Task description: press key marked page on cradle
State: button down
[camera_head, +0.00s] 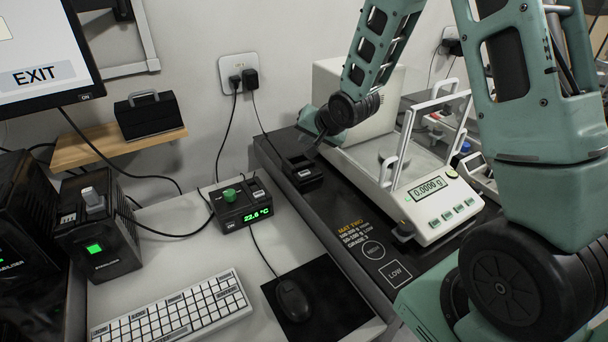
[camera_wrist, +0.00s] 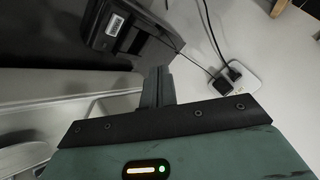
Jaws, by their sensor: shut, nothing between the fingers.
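The cradle (camera_head: 304,178) is a small black device on the dark mat beside the wall, with a light label at its front. In the wrist view the cradle (camera_wrist: 112,26) is at the upper left, with a white label showing. The key marked page cannot be read in either view. My gripper (camera_head: 311,153) is shut and empty, pointing down just above the cradle's back part. In the wrist view my gripper's fingers (camera_wrist: 158,84) are together, and the cradle lies beyond them to the left. I cannot tell whether they touch it.
A balance (camera_head: 437,208) reading 0.0000 g with open glass doors stands right of the cradle. A temperature box (camera_head: 241,205) with a green knob is to the left. A cable runs from the cradle to the wall socket (camera_head: 239,73).

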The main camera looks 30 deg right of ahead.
jog(key=shift+f+b, duration=3)
jog(key=shift+f, duration=0.9)
jog(key=shift+f+b, duration=0.3)
jog(key=shift+f, duration=0.15)
jog(key=shift+f, duration=0.35)
jog(key=shift+r, duration=0.1)
jog(key=shift+r+p, duration=0.5)
jog(key=shift+r, duration=0.25)
notch_tip(320, 180, up, 5)
jog(key=p, duration=0.4)
